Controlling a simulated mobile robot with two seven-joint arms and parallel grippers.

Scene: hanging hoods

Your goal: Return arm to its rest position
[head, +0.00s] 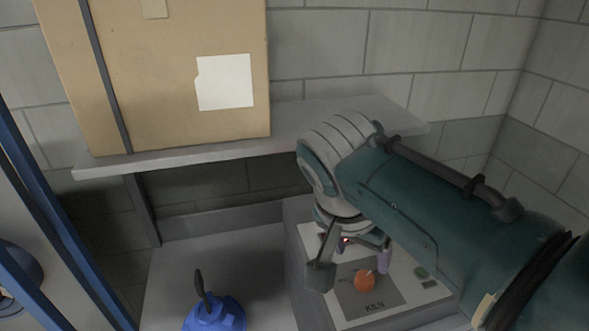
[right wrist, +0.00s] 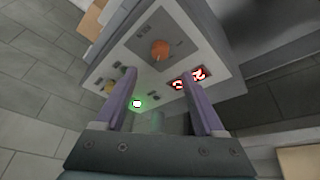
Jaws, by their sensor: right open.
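My right arm, teal and grey, reaches in from the right in the head view. Its right gripper (head: 365,254) is over the light panel marked KILN (head: 374,306). In the right wrist view its two purple fingers are spread apart (right wrist: 163,88) with nothing held between them. The panel (right wrist: 215,45) lies beyond them, with an orange knob (right wrist: 160,50), a red-lit display (right wrist: 190,78) and a green-lit button (right wrist: 137,103). The orange knob also shows in the head view (head: 364,281). I cannot tell whether the fingers touch the panel. My left gripper is not in view.
A grey shelf (head: 310,118) spans the wall behind my right arm and carries a large cardboard box (head: 190,60). A blue object with a dark upright handle (head: 212,316) stands on the lower grey surface (head: 170,285). Blue posts (head: 60,215) rise at the left.

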